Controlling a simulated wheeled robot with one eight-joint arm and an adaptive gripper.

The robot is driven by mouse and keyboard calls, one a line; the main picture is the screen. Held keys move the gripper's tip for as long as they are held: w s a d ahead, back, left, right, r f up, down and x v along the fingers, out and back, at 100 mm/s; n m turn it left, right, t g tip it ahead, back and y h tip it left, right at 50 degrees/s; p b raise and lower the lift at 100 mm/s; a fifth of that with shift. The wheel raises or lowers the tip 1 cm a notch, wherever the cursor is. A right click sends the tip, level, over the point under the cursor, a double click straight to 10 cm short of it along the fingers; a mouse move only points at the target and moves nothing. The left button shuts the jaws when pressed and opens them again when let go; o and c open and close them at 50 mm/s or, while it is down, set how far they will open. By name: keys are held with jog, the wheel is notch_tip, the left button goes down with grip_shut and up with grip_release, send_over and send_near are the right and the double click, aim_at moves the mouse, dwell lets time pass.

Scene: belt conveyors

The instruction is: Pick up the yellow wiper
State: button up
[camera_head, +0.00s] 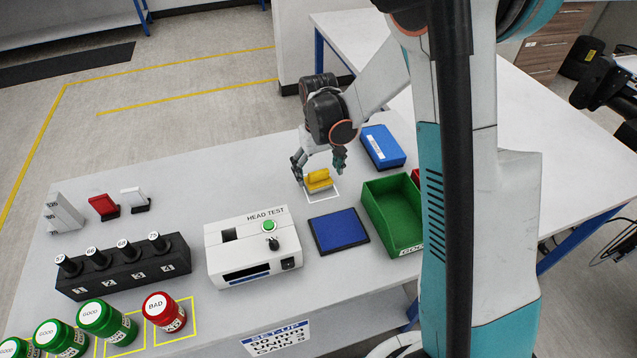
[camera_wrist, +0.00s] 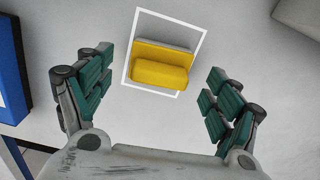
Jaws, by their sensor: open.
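The yellow wiper (camera_head: 318,178) lies on the white table, inside a white outlined square, behind the blue pad. In the wrist view the wiper (camera_wrist: 160,69) shows a yellow block on a thin grey-edged base, within the white outline. My gripper (camera_head: 319,166) is above the wiper in the head view, pointing down. In the wrist view my gripper (camera_wrist: 155,96) has its green-padded fingers spread wide on the left and right. The wiper lies between and a little beyond the fingers, and nothing is held. Whether a fingertip touches the table cannot be told.
A blue box (camera_head: 382,146) and a green bin (camera_head: 386,225) stand right of the wiper. The blue pad (camera_head: 338,231) and the white head test unit (camera_head: 243,262) are in front. A black rack (camera_head: 125,275) and several jars stand at the left. The table left of the wiper is clear.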

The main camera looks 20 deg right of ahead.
aim_at(318, 172)
notch_tip(318, 172, down, 3)
jog(key=shift+f+b, duration=0.1)
jog(key=shift+b, duration=0.25)
jog(key=c, duration=1.1)
jog(key=shift+c, duration=0.2)
notch_tip(318, 172, up, 20)
jog(key=p, duration=0.5)
